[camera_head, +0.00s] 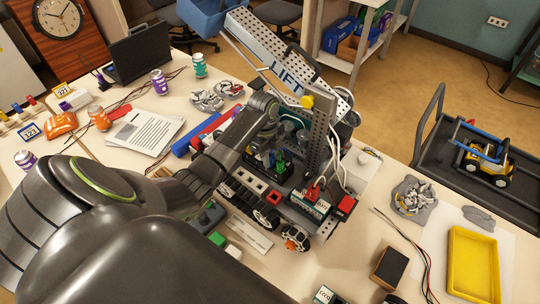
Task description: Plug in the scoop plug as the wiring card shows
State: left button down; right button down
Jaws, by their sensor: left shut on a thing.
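My left gripper (270,127) reaches from the left over the middle of a small wheeled robot (290,195) on the table. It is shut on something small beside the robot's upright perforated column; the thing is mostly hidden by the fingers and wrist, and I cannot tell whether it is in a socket. Below the gripper, dark connector blocks with green and blue parts (279,167) sit on the chassis. A tilted perforated arm marked LIFT (285,68) rises behind. A printed sheet (146,131) lies left; I cannot read it as the wiring card. My right gripper is not in view.
White cables (345,165) loop right of the column. A battery-like block (309,204) with red leads sits at the robot's front. A yellow tray (473,263), a dark box (389,268) and loose wires lie right. Cans, a laptop (139,55) and a clock stand left.

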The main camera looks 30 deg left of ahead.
pick_arm(q)
jog(key=shift+s+f+p, duration=0.1)
jog(key=shift+p, duration=0.2)
dwell(0.4)
jog(key=c, duration=1.1)
grip_release()
jog(key=shift+r+p, duration=3.1)
jog(key=shift+f, duration=0.15)
